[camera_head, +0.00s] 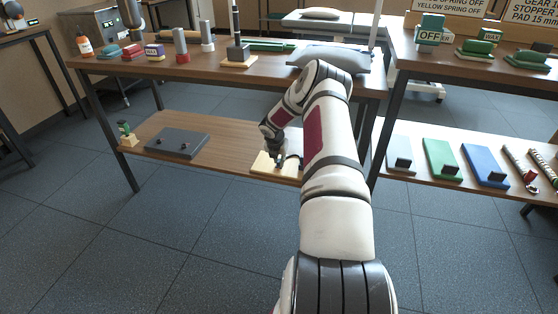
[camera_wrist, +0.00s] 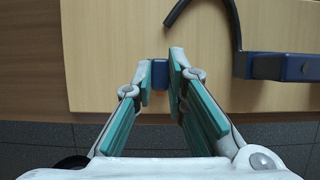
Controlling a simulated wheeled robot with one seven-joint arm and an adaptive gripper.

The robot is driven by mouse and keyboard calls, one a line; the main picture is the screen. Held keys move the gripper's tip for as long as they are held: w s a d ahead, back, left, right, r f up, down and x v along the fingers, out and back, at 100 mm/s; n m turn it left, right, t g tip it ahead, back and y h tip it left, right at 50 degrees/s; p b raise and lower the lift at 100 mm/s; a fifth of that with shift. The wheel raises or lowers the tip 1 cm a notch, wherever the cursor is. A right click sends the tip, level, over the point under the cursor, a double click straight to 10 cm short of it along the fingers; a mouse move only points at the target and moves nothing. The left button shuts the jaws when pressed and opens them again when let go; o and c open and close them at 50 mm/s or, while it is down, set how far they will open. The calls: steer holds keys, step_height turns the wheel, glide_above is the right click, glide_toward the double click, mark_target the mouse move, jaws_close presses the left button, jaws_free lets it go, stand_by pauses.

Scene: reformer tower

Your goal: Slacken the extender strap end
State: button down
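In the wrist view, the two teal-padded fingers of my gripper (camera_wrist: 160,76) close in on a small dark-blue block (camera_wrist: 159,73). To the right, a dark curved strap-like piece (camera_wrist: 235,25) meets a larger blue block (camera_wrist: 285,67). I cannot tell which part is the extender strap end. In the head view, the board (camera_head: 262,165) lies on the lower shelf; my arm hides much of it and my gripper (camera_head: 279,152).
The lower shelf (camera_head: 225,140) also holds a dark grey plate (camera_head: 177,142) and a small green item (camera_head: 125,129). A right-hand shelf holds a green (camera_head: 440,158) and a blue plate (camera_head: 484,165). Table legs flank my arm.

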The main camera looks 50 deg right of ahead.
steer(key=shift+s+p, duration=0.15)
steer(key=shift+p, duration=0.45)
steer(key=c, duration=1.6)
jaws_free()
steer(key=v, duration=1.2)
steer(key=shift+s+f, duration=0.1)
